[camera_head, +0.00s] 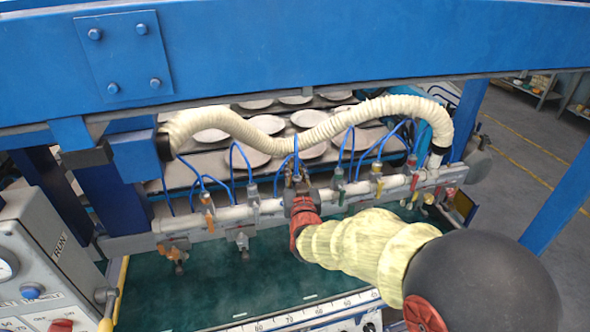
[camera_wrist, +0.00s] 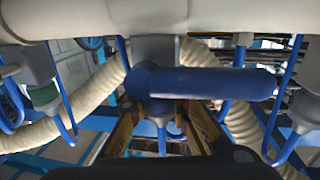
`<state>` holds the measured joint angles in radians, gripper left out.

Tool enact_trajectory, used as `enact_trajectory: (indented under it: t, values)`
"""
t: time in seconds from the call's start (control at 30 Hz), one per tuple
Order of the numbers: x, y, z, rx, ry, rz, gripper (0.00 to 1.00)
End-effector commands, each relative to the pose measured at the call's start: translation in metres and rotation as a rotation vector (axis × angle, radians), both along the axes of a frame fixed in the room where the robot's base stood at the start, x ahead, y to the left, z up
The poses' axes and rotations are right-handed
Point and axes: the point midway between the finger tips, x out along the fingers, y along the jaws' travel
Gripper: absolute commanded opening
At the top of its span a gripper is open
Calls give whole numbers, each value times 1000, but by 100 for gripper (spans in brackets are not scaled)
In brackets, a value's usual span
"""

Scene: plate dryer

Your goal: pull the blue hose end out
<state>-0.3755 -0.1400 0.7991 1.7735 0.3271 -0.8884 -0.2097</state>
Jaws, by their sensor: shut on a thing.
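Thin blue hoses loop above the pale manifold pipe (camera_head: 262,207) in the head view. One blue hose (camera_head: 296,152) comes down to a fitting at the middle of the pipe. My gripper (camera_head: 298,182) is at that fitting, with its fingertips partly hidden by its own body. In the wrist view, a blue hose end (camera_wrist: 161,138) stands between the fingers of my gripper (camera_wrist: 160,126), which is shut on it. A blue valve lever (camera_wrist: 215,83) crosses in front and hides part of the grip. I cannot tell whether the hose end is still seated.
Valves with orange (camera_head: 207,218), green and yellow levers line the pipe on both sides. A thick cream hose (camera_head: 330,125) arches above it. A blue beam (camera_head: 300,40) runs overhead. A control panel (camera_head: 40,265) stands at the left. White plates (camera_head: 250,140) lie behind.

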Motion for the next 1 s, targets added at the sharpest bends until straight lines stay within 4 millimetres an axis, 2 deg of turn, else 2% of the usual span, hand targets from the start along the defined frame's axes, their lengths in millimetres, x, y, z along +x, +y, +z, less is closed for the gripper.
enact_trajectory:
  t: [0.2, 0.77, 1.0]
  values:
    - [0, 0, 0, 0, 0, 1, 0]
    - [0, 0, 0, -1, 1, 0, 0]
    - [0, 0, 23, -2, -2, 0, 0]
